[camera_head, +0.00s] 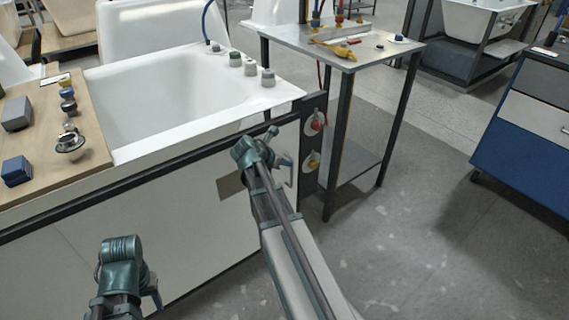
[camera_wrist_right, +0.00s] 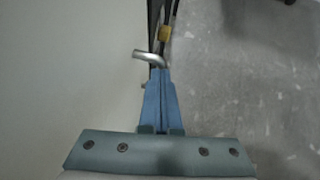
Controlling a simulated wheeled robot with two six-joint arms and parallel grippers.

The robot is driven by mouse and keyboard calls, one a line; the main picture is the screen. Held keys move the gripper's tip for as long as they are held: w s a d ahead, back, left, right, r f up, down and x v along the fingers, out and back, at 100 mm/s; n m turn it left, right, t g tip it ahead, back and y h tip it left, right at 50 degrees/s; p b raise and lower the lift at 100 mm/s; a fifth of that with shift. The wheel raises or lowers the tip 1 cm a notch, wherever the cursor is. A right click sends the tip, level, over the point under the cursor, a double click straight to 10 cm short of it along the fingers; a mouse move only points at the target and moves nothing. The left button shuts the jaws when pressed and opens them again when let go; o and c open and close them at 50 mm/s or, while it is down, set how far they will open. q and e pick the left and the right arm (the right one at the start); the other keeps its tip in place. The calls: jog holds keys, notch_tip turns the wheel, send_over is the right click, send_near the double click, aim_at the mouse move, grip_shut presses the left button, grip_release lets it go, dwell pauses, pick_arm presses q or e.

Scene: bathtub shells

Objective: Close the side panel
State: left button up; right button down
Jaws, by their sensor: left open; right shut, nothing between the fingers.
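The white side panel (camera_head: 205,240) stands below the front rim of the bathtub shell (camera_head: 160,90). It looks nearly flush in the camera head view, but I cannot tell if it is fully shut. Its pale face also fills the left of the right wrist view (camera_wrist_right: 70,80). My right gripper (camera_wrist_right: 158,72) is shut and empty, fingers pointing along the panel's edge. A bent metal hook or handle (camera_wrist_right: 150,56) lies just beyond its fingertips; contact is unclear. My left gripper (camera_head: 150,284) is open, low in front of the panel at the left; its fingers are barely visible.
A dark post with red and yellow knobs (camera_head: 313,124) stands at the tub's right corner. A metal side table (camera_head: 340,55) with tools is beyond it. A wooden board (camera_head: 90,160) with fittings lies on the tub's left. A blue cabinet (camera_head: 525,150) stands right; the floor between is clear.

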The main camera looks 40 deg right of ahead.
pick_arm(q)
notch_tip(320, 180, up, 7)
jog(key=p, duration=0.6)
jog(key=shift+a+p, duration=0.4)
pick_arm(e)
jog(key=a+f+v, duration=0.1)
jog(key=f+v, duration=0.1)
jog(key=v, duration=1.1)
jog(key=shift+s+a, duration=0.2)
jog(key=shift+a, duration=0.2)
pick_arm(q)
jog(key=shift+f, duration=0.15)
